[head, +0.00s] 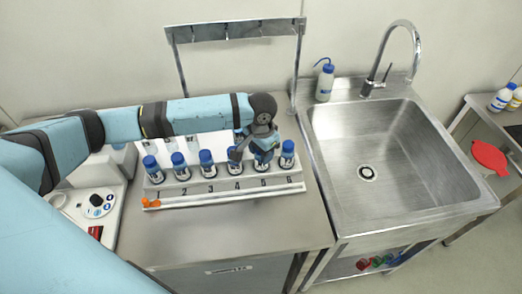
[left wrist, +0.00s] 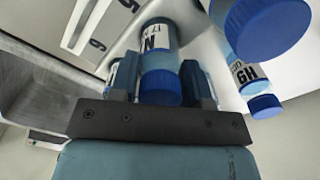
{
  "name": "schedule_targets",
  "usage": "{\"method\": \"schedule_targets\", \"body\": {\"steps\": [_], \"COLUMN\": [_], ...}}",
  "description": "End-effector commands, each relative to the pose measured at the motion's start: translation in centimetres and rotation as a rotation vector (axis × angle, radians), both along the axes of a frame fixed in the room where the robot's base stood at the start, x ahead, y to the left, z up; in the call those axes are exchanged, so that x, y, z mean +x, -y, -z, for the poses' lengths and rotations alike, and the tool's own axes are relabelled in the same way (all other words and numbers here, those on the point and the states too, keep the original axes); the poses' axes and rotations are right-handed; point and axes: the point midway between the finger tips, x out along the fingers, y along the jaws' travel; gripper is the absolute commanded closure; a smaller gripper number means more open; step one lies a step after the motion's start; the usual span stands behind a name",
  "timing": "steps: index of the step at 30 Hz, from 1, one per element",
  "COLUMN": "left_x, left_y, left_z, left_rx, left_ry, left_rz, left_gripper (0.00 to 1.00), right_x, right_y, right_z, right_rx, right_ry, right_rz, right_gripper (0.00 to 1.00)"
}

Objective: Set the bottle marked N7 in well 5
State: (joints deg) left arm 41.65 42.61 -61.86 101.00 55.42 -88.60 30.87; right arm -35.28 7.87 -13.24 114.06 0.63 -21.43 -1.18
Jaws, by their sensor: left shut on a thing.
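The bottle marked N7 (left wrist: 159,42) has a blue cap and a white label; in the left wrist view I read the N, and the digit is partly cut. My left gripper (left wrist: 160,88) is shut on it at the cap end. In the head view my left gripper (head: 262,142) is over the number 5 of the rack (head: 225,197), with the held bottle (head: 262,166) below it. I cannot tell whether its base is seated in well 5. Other blue-capped bottles stand along the front row, including one at 6 (head: 287,154). My right gripper is not in view.
Close neighbours flank the held bottle, one with a label like H9 (left wrist: 243,72). Another blue cap (head: 239,134) shows behind the row. A metal frame (head: 235,29) rises behind the rack. A sink (head: 375,160) and wash bottle (head: 325,82) are right. Bare counter (head: 230,235) lies in front.

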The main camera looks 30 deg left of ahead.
Motion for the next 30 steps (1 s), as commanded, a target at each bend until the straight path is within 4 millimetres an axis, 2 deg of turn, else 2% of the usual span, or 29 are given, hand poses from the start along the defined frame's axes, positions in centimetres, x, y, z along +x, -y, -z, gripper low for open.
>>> {"method": "schedule_targets", "body": {"steps": [2, 3, 6, 17, 22, 30], "left_x": [0.0, 0.0, 0.0, 0.1, 0.0, 0.1], "left_y": [0.0, 0.0, 0.0, 0.0, 0.0, 0.1], "left_z": [0.2, 0.3, 0.3, -0.2, -2.8, -8.7], "left_rx": [-0.001, -0.001, 0.0, 0.0, -0.001, -0.002], "left_ry": [-0.001, -0.001, 0.0, 0.002, 0.003, 0.003], "left_rz": [0.0, 0.0, 0.0, -0.001, 0.0, 0.0], "left_gripper": [0.81, 0.55, 0.32, 0.31, 0.31, 0.31], "right_x": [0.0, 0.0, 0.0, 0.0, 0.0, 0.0], "right_y": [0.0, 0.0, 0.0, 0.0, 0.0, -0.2], "right_z": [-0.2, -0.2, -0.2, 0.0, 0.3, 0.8], "right_rx": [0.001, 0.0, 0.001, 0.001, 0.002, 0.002], "right_ry": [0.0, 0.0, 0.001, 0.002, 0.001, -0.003], "right_rz": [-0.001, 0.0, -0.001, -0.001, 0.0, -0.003], "right_gripper": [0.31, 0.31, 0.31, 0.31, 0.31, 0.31]}}
